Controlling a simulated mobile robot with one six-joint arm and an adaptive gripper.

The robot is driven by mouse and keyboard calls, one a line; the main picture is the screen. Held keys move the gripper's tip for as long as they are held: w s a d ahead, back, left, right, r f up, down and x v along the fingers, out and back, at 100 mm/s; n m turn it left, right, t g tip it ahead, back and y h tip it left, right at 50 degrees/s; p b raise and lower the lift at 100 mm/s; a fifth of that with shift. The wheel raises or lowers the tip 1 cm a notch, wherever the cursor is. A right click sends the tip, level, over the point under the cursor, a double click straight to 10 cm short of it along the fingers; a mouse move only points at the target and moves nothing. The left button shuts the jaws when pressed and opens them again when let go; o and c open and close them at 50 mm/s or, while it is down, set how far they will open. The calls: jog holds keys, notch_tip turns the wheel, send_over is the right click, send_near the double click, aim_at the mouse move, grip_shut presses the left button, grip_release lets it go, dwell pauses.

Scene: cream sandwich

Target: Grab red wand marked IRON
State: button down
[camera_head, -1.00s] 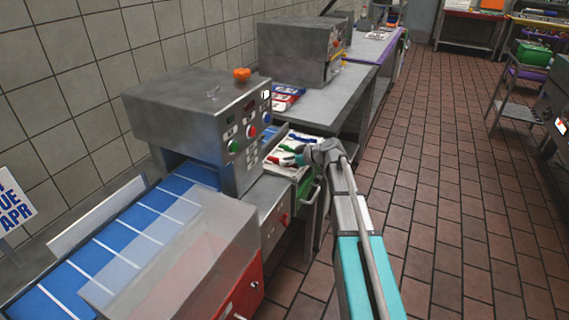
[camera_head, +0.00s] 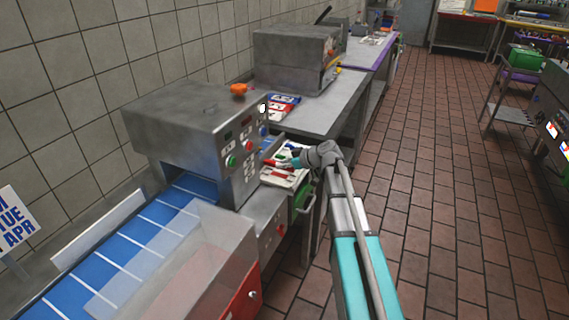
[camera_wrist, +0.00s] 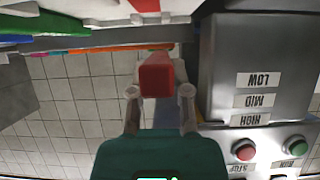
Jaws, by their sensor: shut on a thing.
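My gripper (camera_head: 292,158) is at the end of my arm, above a white tray (camera_head: 283,180) beside the conveyor machine. In the wrist view, my gripper (camera_wrist: 159,92) is shut on a red wand (camera_wrist: 157,75), which points end-on between the fingers. The red wand also shows in the head view (camera_head: 270,162), pointing left toward the machine's control panel. It is held clear of the tray. No IRON marking can be read on it.
The grey conveyor machine (camera_head: 190,125) with coloured buttons stands close to my gripper, and its panel fills the right of the wrist view (camera_wrist: 260,60). A steel counter (camera_head: 325,105) with red and blue packs lies behind.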

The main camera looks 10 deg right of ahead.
jog(key=s+a+r+p, duration=0.1)
jog(key=s+r+p, duration=0.6)
jog(key=s, duration=0.6)
jog(key=shift+a+r+p, duration=0.3)
jog(key=shift+r+p, duration=0.1)
jog(key=shift+r, duration=0.5)
